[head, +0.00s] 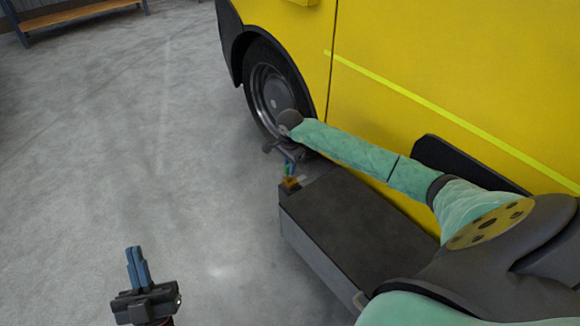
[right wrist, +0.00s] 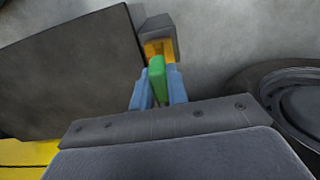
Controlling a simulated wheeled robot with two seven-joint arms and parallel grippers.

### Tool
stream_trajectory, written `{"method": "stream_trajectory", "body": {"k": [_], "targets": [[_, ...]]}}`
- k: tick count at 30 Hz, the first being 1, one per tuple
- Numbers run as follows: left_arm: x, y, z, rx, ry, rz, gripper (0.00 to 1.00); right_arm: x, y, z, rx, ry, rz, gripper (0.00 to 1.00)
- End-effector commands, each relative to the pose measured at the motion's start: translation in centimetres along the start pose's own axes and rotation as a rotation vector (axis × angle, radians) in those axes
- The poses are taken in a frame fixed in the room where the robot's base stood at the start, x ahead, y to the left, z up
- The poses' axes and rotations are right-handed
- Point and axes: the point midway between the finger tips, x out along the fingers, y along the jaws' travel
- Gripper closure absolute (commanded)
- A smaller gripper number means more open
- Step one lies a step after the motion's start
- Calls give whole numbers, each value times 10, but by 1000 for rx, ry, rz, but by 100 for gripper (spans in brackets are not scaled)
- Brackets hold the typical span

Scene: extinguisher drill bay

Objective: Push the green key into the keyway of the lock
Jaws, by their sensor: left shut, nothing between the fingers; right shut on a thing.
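The green key (right wrist: 157,80) stands between the two blue fingers of my right gripper (right wrist: 158,88) in the right wrist view. The gripper is shut on it. Its far end reaches the orange and dark grey lock (right wrist: 159,47), overlapping the orange part. I cannot tell whether the tip is inside the keyway, which is hidden. My left gripper (head: 138,268) is shut and empty over the floor at lower left.
A long dark box (head: 350,225) lies beside a yellow vehicle (head: 420,80) with a black wheel (head: 272,88). The wheel is close to my right gripper. A wooden shelf (head: 80,14) stands at the far upper left. The grey floor on the left is clear.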

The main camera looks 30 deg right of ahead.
Motion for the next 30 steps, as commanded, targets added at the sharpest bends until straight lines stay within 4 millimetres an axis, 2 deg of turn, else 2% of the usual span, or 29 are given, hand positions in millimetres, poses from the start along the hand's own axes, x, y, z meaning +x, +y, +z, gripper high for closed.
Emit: {"method": "stream_trajectory", "body": {"k": [2, 30], "targets": [[4, -1, -1, 2, 11, 0, 100, 0, 0, 0, 0, 1, -1, 100], [-1, -1, 4, 2, 7, 3, 100, 5, 0, 0, 0, 0, 0, 100]]}}
